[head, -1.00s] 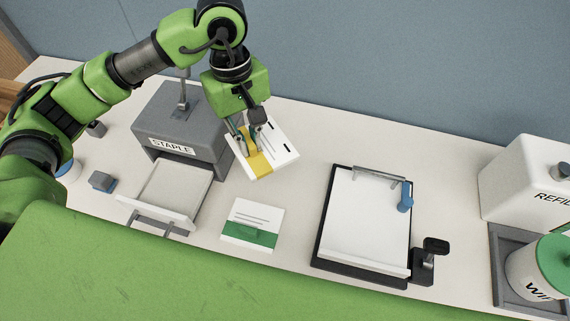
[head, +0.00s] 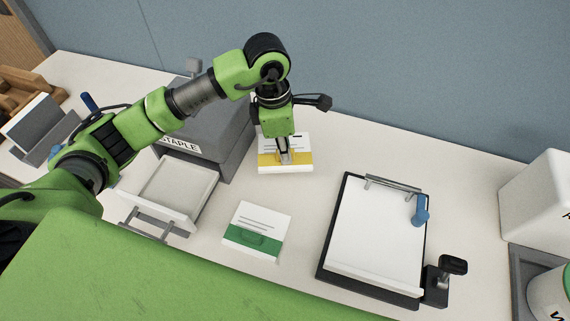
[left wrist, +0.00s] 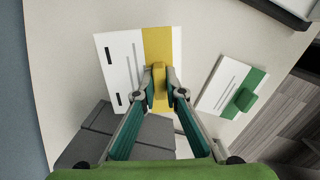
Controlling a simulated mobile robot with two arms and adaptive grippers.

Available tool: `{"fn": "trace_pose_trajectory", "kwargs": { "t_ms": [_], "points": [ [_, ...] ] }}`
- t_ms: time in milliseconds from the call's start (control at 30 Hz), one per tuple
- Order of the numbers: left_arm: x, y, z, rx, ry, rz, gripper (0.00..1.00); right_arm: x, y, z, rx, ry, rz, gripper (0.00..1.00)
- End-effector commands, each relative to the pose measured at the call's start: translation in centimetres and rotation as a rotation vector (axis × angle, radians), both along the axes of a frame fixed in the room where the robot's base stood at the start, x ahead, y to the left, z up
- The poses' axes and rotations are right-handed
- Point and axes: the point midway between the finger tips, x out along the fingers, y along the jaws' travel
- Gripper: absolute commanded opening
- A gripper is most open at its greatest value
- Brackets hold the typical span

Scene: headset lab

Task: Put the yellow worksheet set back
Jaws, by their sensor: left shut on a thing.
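The yellow worksheet set (head: 299,166) is a white sheet stack with a yellow band, to the right of the grey stapler box in the head view. My left gripper (head: 283,160) is over it, fingers pointing down. In the left wrist view the left gripper (left wrist: 159,80) is shut on the yellow tab on the band of the yellow worksheet set (left wrist: 120,68). Whether the set touches the table is hard to tell. My right gripper is not in view.
A green-banded set (head: 262,222) lies on the table in front. A black-framed tray with white paper (head: 375,235) stands to the right. The grey STAPLE box (head: 215,150) has its drawer (head: 180,190) pulled out. Bare table lies between the yellow set and the tray.

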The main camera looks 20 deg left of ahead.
Motion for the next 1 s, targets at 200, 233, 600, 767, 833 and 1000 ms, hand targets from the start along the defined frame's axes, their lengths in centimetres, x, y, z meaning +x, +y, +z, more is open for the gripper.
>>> {"fn": "trace_pose_trajectory", "kwargs": {
  "t_ms": [200, 233, 600, 767, 833, 1000],
  "points": [
    [0.0, 0.0, -2.3, -0.001, 0.0, -0.001, 0.0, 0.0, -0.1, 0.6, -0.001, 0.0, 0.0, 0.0],
    [0.0, 0.0, -2.5, -0.001, 0.0, -0.001, 0.0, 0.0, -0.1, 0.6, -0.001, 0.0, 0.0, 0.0],
    [0.0, 0.0, -6.1, 0.0, -0.003, -0.004, 0.0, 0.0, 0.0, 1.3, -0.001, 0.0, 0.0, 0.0],
    [0.0, 0.0, -6.1, 0.0, -0.003, -0.004, 0.0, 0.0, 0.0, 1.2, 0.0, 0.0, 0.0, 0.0],
    [0.0, 0.0, -6.4, 0.0, -0.003, -0.004, 0.0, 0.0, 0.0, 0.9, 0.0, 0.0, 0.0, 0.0],
    [0.0, 0.0, -6.3, 0.0, -0.002, -0.004, 0.27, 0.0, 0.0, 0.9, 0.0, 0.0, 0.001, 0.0]
  ]
}}
